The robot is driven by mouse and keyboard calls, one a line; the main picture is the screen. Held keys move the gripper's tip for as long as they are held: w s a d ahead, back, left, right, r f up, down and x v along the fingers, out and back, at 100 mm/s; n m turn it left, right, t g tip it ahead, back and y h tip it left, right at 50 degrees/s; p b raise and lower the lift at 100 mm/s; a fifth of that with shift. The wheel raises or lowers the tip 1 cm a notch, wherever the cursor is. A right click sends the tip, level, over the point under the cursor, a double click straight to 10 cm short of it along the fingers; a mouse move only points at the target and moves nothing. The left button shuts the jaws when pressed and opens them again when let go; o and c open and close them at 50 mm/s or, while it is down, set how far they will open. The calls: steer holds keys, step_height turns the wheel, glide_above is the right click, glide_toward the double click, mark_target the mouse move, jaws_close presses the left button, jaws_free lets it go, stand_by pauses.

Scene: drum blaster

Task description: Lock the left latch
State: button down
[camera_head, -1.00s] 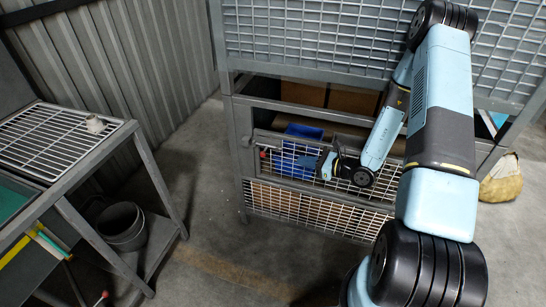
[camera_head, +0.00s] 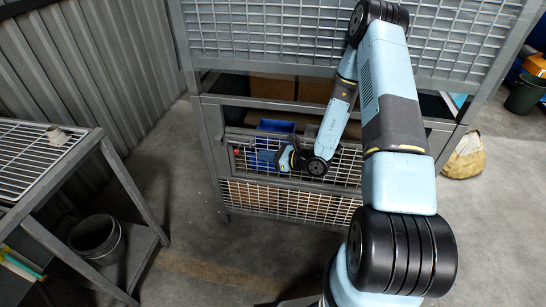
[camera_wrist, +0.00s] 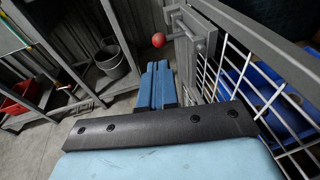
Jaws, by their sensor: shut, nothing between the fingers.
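The left latch is a grey metal fitting (camera_wrist: 187,32) with a red ball knob (camera_wrist: 158,40) at the left end of the mesh gate. In the head view the red knob (camera_head: 237,151) is small, at the gate's left side. My gripper (camera_wrist: 158,70) shows as two blue fingers pressed together, with nothing between them. In the wrist view the fingertips lie just below the knob, with a visible gap. In the head view my gripper (camera_head: 278,159) is in front of the mesh gate, right of the knob. The latch's catch is too small to read clearly.
The mesh gate (camera_wrist: 210,80) runs along the right of my fingers, with a blue bin (camera_head: 276,126) behind it. A rack table (camera_head: 85,150) with a grey bucket (camera_head: 97,238) stands to the left. Open floor lies between. A yellowish sack (camera_head: 465,160) lies right of the cabinet.

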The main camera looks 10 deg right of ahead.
steer(key=x, duration=0.8)
steer(key=shift+w, duration=0.1)
